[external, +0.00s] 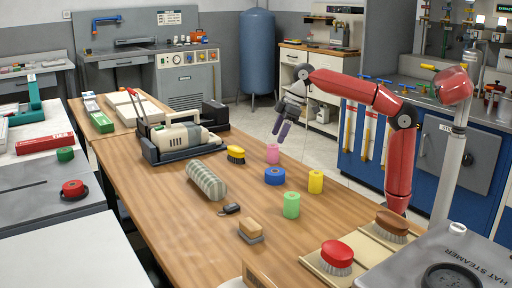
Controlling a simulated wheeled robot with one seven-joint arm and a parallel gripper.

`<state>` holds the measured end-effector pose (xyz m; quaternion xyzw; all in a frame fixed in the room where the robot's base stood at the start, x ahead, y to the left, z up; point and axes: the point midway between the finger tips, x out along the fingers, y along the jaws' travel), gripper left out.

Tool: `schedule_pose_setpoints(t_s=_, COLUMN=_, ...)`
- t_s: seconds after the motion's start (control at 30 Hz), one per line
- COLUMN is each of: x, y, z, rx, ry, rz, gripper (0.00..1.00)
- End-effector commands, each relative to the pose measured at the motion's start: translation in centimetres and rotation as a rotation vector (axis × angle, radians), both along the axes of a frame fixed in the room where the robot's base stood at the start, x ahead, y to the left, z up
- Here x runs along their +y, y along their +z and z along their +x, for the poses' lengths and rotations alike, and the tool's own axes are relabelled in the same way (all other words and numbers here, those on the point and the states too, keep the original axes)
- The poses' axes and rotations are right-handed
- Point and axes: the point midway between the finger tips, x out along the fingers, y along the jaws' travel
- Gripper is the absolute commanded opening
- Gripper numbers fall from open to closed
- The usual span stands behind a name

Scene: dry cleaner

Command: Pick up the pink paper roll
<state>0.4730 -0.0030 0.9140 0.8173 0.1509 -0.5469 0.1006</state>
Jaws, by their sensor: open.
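The pink paper roll (273,153) stands upright on the wooden table (190,236), near its far right edge. My gripper (280,132) hangs from the red arm just above and slightly right of the pink roll, with its dark fingers pointing down. It is open and holds nothing that I can see. The fingertips look close to the roll's top, but I cannot tell the exact gap.
A blue roll (275,176), a yellow roll (315,181) and a green roll (291,205) stand near the pink one. Red (337,254) and brown (392,223) brushes are at the front right.

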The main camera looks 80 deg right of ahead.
Motion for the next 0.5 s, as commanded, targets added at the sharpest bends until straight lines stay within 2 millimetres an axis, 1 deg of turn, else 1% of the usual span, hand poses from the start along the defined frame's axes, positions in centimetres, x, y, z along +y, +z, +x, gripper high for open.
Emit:
schedule_pose_setpoints(t_s=0.17, x=0.1, y=-1.5, z=0.3, rx=0.0, ry=0.0, rz=0.0, gripper=0.63)
schedule_pose_setpoints(t_s=0.37, x=0.4, y=-3.6, z=1.2, rx=0.001, ry=0.0, rz=0.0, gripper=0.63)
schedule_pose_setpoints(t_s=0.5, x=0.4, y=-5.5, z=2.1, rx=0.003, ry=-0.001, rz=0.0, gripper=0.63)
